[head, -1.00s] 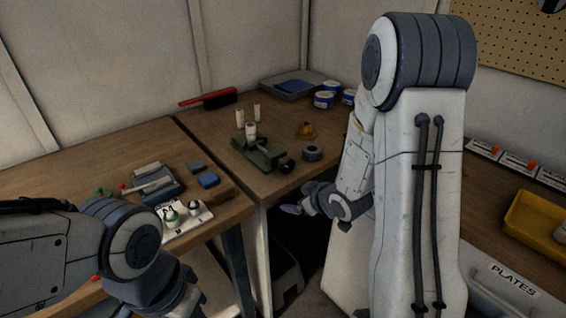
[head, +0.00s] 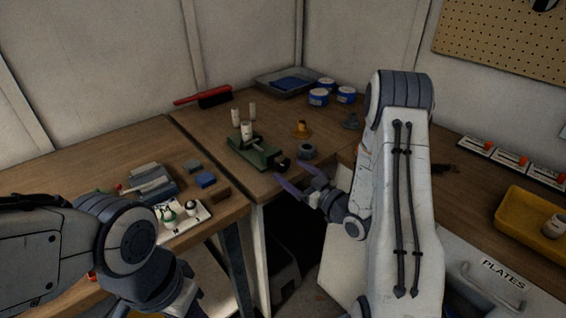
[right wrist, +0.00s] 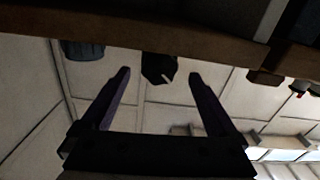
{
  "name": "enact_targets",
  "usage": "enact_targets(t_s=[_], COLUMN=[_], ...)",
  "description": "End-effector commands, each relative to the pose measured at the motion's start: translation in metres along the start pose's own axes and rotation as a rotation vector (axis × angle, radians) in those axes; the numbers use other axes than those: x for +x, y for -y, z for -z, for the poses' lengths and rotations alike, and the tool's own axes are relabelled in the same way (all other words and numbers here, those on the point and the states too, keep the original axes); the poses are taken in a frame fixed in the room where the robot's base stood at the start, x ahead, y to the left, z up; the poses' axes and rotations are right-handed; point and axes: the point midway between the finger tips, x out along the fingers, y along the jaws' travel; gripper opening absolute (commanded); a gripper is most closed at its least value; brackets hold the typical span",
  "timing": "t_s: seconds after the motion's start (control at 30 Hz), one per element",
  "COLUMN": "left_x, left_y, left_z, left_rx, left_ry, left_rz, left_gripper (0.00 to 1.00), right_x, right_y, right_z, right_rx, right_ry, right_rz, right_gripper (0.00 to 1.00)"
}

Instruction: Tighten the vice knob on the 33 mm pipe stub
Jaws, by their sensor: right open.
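The green vice (head: 262,158) stands near the front edge of the corner bench. A white pipe stub (head: 247,131) stands upright in it. Two more white stubs stand behind it, a left one (head: 236,117) and a right one (head: 252,110). The vice's dark knob (head: 283,164) faces the front right. My right gripper (head: 293,175) is open and empty, just in front of the knob. In the right wrist view the dark knob (right wrist: 158,66) shows between the two fingertips, apparently untouched. My left arm shows at the lower left; its fingers are out of view.
A grey ring-shaped part (head: 307,151) sits close right of the knob. An orange-brown part (head: 302,129) and blue-white tubs (head: 318,97) stand behind. The bench's front edge lies close to my right gripper. A yellow tray (head: 540,222) is at the right.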

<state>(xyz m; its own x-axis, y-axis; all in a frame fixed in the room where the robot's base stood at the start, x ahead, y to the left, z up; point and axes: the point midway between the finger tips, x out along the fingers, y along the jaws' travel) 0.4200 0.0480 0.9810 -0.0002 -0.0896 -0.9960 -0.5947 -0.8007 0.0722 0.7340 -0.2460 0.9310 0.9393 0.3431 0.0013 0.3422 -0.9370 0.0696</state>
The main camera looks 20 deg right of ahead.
Motion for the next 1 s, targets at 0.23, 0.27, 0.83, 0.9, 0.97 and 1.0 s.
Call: enact_targets(t_s=[0.23,0.27,0.83,0.9,0.97,1.0], left_x=[-0.008,-0.009,-0.009,-0.009,-0.009,-0.009], left_y=[-0.001,-0.001,-0.001,-0.001,-0.001,-0.001], left_z=[0.001,0.001,0.001,0.001,0.001,0.001], left_rx=[0.000,0.000,0.000,0.000,0.000,0.000], left_ry=[0.000,0.000,0.000,0.000,0.000,0.000], left_rz=[0.000,0.000,0.000,0.000,0.000,0.000], left_gripper=[0.44,0.44,0.44,0.44,0.44,0.44], right_x=[0.036,0.039,0.045,0.045,0.045,0.045], right_y=[0.000,0.000,0.000,0.000,0.000,0.000], right_z=[0.001,0.000,0.000,0.000,0.000,-0.001], right_rx=[-0.001,0.000,0.000,0.000,0.007,0.023], right_ry=[0.001,0.002,0.002,0.002,0.002,0.002], right_rz=[0.002,0.001,-0.001,-0.001,-0.001,-0.001], right_gripper=[0.94,0.94,0.22,0.08,0.08,0.09])
